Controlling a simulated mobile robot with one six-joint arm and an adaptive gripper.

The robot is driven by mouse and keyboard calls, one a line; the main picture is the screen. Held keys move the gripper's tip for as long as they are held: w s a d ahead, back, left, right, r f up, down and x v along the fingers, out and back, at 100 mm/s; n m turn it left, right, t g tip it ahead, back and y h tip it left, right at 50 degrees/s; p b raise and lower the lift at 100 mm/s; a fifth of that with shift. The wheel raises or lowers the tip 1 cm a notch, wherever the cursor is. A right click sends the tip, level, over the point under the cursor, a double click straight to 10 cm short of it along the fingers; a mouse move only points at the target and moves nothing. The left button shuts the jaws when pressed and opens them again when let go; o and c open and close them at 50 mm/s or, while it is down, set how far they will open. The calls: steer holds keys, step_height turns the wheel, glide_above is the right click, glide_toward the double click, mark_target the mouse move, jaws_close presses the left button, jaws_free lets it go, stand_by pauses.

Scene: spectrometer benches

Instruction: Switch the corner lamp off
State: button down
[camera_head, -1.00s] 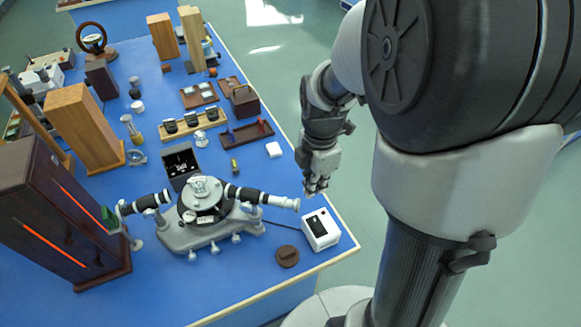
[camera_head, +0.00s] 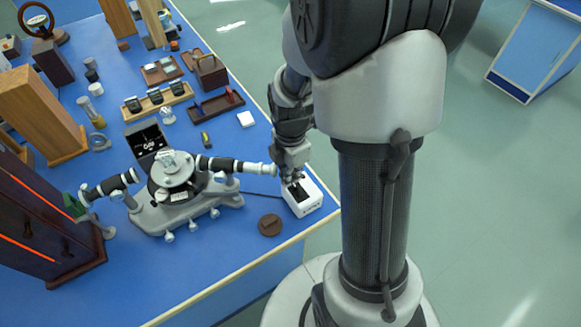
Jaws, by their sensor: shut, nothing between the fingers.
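A small white box with a black top panel (camera_head: 305,202) stands at the near right corner of the blue bench; it appears to be the corner lamp. A dark cable runs from it to the left. My gripper (camera_head: 292,180) is shut and empty, pointing down at the back part of the box's top. Its fingertips overlap the box's rear edge in the picture; I cannot tell whether they touch it. The gripper hides part of the top panel, and no lit or unlit state can be made out.
A grey spectrometer (camera_head: 172,205) stands just left of the box, its right tube end close to my gripper. A brown round disc (camera_head: 270,225) lies in front. A white block (camera_head: 246,119) and a brown tray (camera_head: 216,107) lie farther back. Open floor is to the right.

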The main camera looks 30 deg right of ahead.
mark_target(291, 188)
steer(key=shift+f+b, duration=0.35)
steer(key=shift+f, duration=0.8)
steer(key=shift+f+g+p, duration=0.25)
steer(key=shift+g+p, duration=0.15)
steer(key=shift+p, duration=0.45)
steer(key=shift+w+f, duration=0.1)
steer(key=shift+f, duration=0.05)
steer(key=shift+s, duration=0.2)
